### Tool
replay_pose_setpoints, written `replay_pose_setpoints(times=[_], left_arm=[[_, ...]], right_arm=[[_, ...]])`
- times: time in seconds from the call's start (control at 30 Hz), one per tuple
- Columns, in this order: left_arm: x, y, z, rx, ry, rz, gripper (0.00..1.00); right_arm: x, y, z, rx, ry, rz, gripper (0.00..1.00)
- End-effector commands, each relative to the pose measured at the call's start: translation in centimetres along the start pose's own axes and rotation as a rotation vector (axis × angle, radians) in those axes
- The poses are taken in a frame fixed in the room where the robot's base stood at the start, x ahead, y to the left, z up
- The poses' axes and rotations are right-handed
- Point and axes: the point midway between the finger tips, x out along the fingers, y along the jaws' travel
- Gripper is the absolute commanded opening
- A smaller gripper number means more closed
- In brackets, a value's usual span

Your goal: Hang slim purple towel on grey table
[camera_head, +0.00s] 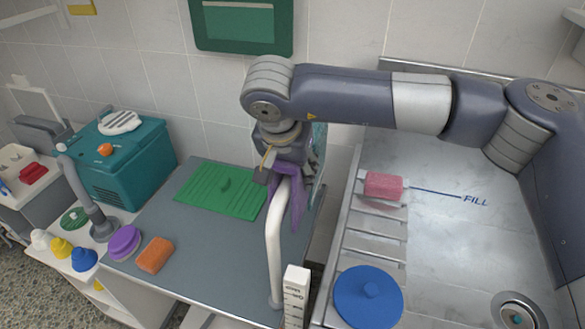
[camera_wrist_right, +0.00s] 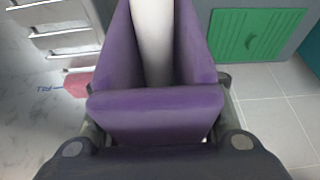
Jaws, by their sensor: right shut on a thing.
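The slim purple towel (camera_head: 297,203) is at the far upper end of a white rail (camera_head: 273,240) over the right part of the grey table (camera_head: 205,260). My right gripper (camera_head: 272,172) is shut on the towel from above. In the right wrist view, the purple towel (camera_wrist_right: 155,112) spans between the fingers, and its two sides lie left and right of the white rail (camera_wrist_right: 152,40). Whether the cloth rests on the rail is hard to tell. My left gripper is out of view.
A green mat (camera_head: 220,190) lies on the table, with an orange sponge (camera_head: 155,255) and a purple round item (camera_head: 124,243) at left. A teal box (camera_head: 122,160) stands behind. A metal sink area (camera_head: 450,240) with a pink block (camera_head: 383,185) and blue lid (camera_head: 368,297) is right.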

Motion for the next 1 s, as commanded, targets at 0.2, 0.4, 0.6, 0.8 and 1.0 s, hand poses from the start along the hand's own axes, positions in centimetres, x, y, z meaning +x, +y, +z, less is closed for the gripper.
replay_pose_setpoints(times=[0.2,0.4,0.6,0.8,1.0], left_arm=[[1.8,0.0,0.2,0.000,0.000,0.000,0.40],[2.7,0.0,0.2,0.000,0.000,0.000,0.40],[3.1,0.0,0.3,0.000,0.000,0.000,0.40],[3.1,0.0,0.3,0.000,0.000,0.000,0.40],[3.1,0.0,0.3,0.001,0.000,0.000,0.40]], right_arm=[[1.9,0.0,0.8,0.000,0.000,0.000,0.21],[3.0,0.0,1.2,0.000,0.001,0.000,0.21],[3.4,0.0,1.4,0.000,0.001,0.000,0.21],[3.4,0.0,1.4,0.000,0.001,0.000,0.21],[3.4,0.0,1.4,0.000,0.000,0.000,0.64]])
